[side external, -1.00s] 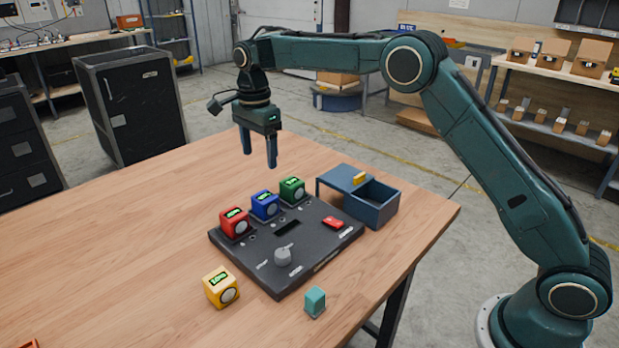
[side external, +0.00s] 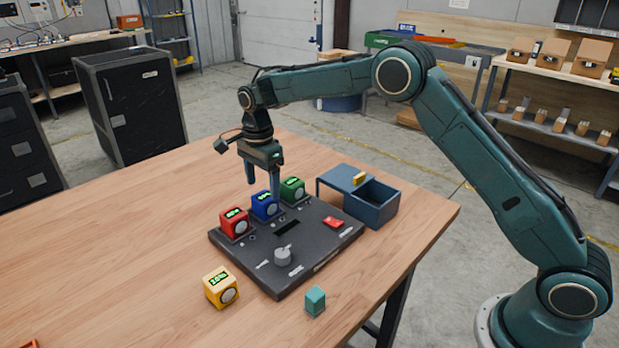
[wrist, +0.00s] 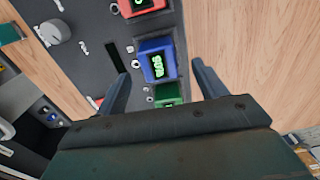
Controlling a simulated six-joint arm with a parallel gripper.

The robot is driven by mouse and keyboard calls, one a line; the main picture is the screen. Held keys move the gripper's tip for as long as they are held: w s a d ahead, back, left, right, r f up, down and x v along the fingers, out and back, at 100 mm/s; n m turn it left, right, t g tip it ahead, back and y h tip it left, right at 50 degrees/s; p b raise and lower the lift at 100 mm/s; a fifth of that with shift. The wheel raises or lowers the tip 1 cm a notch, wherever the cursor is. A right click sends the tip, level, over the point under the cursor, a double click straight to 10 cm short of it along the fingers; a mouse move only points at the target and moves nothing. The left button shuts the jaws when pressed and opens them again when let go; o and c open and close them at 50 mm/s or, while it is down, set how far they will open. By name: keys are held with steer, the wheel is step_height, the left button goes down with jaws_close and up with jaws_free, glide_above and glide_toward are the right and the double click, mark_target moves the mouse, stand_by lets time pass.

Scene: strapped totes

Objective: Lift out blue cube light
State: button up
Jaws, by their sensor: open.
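The blue cube light (side external: 265,206) sits in the dark panel (side external: 285,278) between a red cube light (side external: 235,222) and a green cube light (side external: 292,189). It has a lit green display on top, which also shows in the wrist view (wrist: 157,62). My gripper (side external: 262,190) is open and points down just above the blue cube. In the wrist view my open gripper (wrist: 160,82) has one finger on each side of the blue cube's near part, with nothing held. Whether the fingertips are level with the cube I cannot tell.
The red and green cubes stand close on either side of the blue one. A yellow cube light (side external: 221,287) and a teal block (side external: 315,301) lie on the wooden table. A blue-grey open box (side external: 372,208) stands right of the panel.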

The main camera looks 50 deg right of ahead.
mark_target(264, 196)
steer(key=shift+s+f, duration=0.1)
steer(key=shift+f, duration=2.15)
steer(key=c, duration=1.2)
steer(key=shift+r, duration=0.2)
step_height(264, 196, up, 20)
steer(key=shift+f, duration=0.15)
